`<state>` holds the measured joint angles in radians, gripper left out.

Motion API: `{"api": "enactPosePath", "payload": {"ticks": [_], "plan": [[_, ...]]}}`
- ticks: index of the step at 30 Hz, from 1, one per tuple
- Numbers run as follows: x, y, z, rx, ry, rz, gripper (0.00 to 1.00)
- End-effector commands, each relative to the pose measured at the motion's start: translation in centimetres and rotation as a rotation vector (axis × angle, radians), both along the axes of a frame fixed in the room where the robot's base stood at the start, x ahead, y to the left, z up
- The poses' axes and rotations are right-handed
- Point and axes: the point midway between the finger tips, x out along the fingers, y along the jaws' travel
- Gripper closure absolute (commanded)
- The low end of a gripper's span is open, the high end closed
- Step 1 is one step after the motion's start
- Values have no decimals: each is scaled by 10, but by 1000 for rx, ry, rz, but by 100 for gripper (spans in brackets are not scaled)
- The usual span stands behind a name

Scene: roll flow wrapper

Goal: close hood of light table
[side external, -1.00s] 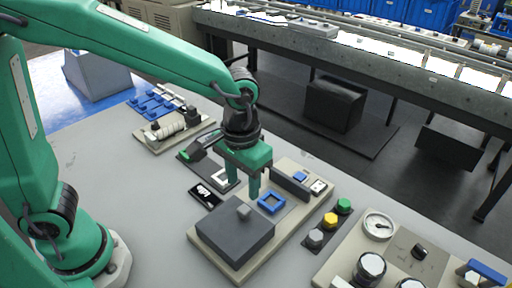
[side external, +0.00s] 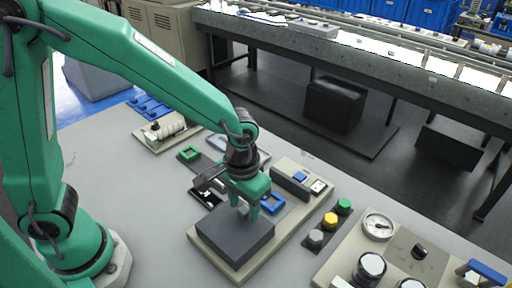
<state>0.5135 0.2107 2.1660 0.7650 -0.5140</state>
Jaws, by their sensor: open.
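The light table is a beige base (side external: 232,273) on the bench. Its hood is a dark grey box (side external: 233,243) at the near-left end of the base. A blue square frame (side external: 271,204) lies uncovered beyond the hood, partly behind my fingers. My gripper (side external: 246,211) is open, pointing down over the far part of the hood's top. The small grey knob on the hood is hidden by my fingers. I cannot tell whether the fingers touch it.
A dark upright plate (side external: 290,186) and a blue button (side external: 300,176) stand at the base's far end. Grey, yellow (side external: 330,220) and green knobs stand to the right, near a gauge panel (side external: 379,225). The near-left bench is clear.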

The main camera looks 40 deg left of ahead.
Motion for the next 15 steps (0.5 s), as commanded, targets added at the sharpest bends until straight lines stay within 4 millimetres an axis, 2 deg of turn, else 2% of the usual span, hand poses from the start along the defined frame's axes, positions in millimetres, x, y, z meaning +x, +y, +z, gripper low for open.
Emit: {"api": "enactPosePath", "payload": {"ticks": [2, 9, 15], "plan": [[0, 0, 0, 0, 0, 0, 55], [0, 0, 0, 0, 0, 0, 100], [1, 0, 0, 0, 0, 0, 100]]}}
